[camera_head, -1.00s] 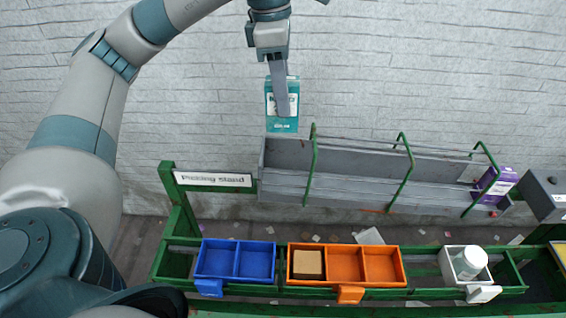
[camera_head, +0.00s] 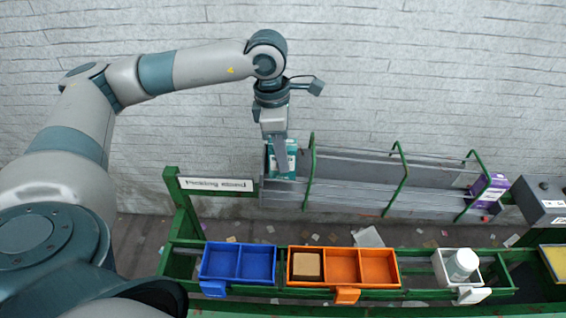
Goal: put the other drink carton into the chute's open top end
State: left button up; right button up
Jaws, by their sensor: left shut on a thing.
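A teal and white drink carton (camera_head: 291,160) is held upright in my left gripper (camera_head: 281,165), which is shut on it. The carton's lower part is at the left end of the grey chute (camera_head: 350,185), just inside or over its open end; I cannot tell whether it touches the chute floor. A purple and white carton (camera_head: 489,188) sits at the chute's right end. My right gripper is not in view.
Green hoops (camera_head: 397,178) arch over the chute. Below it, a green rack (camera_head: 420,292) holds a blue bin (camera_head: 238,264), an orange bin (camera_head: 342,268) with a tan block (camera_head: 307,266), and a white tray (camera_head: 445,270) with a white bottle (camera_head: 461,264). A grey box (camera_head: 543,204) stands at right.

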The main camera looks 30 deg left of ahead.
pick_arm(q)
jog(key=shift+f, duration=0.1)
jog(key=shift+f, duration=0.2)
jog(key=shift+f+p, duration=0.8)
jog(key=shift+f, duration=0.8)
jog(key=shift+f+b, duration=0.25)
jog(key=shift+b, duration=0.05)
jog(key=o, duration=0.7)
jog(key=shift+r, duration=0.15)
